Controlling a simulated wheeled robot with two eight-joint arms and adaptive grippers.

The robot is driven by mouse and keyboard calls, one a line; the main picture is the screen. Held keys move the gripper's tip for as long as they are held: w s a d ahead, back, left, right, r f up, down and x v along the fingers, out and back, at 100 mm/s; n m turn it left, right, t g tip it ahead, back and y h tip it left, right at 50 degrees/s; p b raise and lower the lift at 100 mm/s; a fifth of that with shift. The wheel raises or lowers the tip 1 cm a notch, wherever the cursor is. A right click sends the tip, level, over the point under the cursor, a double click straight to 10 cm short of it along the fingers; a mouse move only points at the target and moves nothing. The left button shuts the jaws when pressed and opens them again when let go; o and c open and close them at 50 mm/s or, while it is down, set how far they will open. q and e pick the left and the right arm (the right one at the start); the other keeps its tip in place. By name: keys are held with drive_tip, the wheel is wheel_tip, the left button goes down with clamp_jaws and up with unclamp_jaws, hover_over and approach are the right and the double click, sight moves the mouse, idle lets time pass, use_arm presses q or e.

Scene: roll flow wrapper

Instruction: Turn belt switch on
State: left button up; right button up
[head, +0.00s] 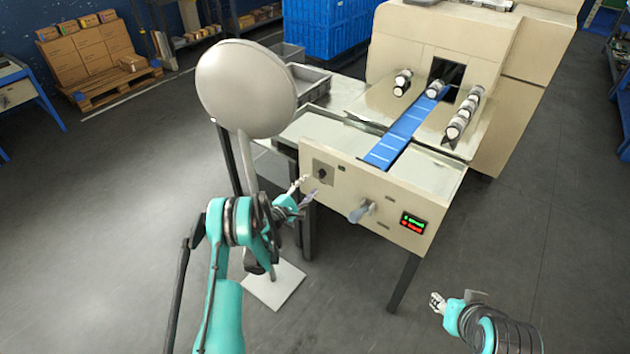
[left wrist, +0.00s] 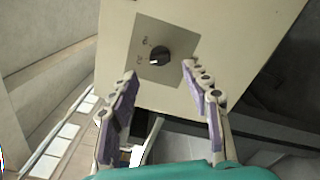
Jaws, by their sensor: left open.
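The belt switch (head: 322,173) is a black rotary knob on a grey square plate, at the left end of the machine's beige front panel. In the left wrist view the knob (left wrist: 160,55) sits near the top middle, with small markings beside it that are too small to read. My left gripper (head: 305,191) is open and empty, just in front of and slightly below the switch. In the left wrist view its fingers (left wrist: 158,82) stand apart on either side below the knob, not visibly touching it. My right gripper (head: 437,302) is low at the right, away from the panel; its jaw state is unclear.
The front panel (head: 385,205) also carries a grey lever handle (head: 361,212) and a red and green display (head: 413,222). A blue belt (head: 408,130) runs into the wrapper (head: 440,45). A round pale disc on a stand (head: 246,87) rises close to my left arm.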

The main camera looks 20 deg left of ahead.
sight(320, 176)
use_arm(q)
drive_tip(key=b+x, duration=0.1)
drive_tip(key=x, duration=0.5)
clamp_jaws()
